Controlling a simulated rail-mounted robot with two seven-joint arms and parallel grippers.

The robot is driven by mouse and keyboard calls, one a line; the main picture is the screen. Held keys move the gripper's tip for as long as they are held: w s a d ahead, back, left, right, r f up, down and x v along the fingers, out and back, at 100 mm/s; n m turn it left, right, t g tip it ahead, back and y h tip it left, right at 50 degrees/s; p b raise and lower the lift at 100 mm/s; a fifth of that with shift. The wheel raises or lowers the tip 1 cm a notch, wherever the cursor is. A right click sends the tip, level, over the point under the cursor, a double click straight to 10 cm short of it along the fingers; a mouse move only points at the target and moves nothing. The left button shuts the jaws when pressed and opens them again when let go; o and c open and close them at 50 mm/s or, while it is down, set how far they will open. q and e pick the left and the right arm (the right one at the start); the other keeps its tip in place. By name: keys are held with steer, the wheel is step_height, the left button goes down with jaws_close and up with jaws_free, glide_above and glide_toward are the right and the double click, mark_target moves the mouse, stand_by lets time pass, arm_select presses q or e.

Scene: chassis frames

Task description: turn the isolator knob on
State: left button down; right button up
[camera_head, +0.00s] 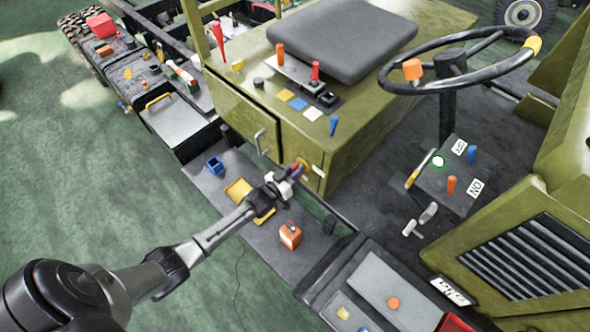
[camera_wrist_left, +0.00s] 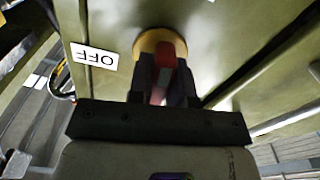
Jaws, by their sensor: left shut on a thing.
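The isolator knob has a red handle in front of a round yellow plate (camera_wrist_left: 160,42) on the green side panel of the seat box. In the head view the yellow plate (camera_head: 304,166) shows just past my left gripper (camera_head: 292,174). In the left wrist view, my left gripper (camera_wrist_left: 163,84) is shut on the red handle (camera_wrist_left: 158,80), one dark finger on each side. A white label reading OFF (camera_wrist_left: 95,57), upside down in the wrist view, sits left of the plate. My right gripper is in neither view.
An orange box (camera_head: 290,235), a yellow tray (camera_head: 239,191) and a blue holder (camera_head: 215,166) are on the dark step below. A metal door handle (camera_head: 261,142) is beside the knob. The steering wheel (camera_head: 455,62) is far to the right.

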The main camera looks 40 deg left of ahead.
arm_select(q)
steer(key=shift+m, duration=0.9)
steer(key=c, duration=1.1)
jaws_free()
steer(key=shift+s, duration=0.15)
steer(key=shift+s, duration=0.25)
steer(key=shift+s+a+p, duration=0.15)
steer(key=shift+s, duration=2)
steer(key=shift+s+a+p, duration=0.15)
steer(key=shift+s+p, duration=0.05)
steer(key=shift+s, duration=2)
steer(key=shift+s+a+p, duration=0.15)
steer(key=shift+s, duration=2)
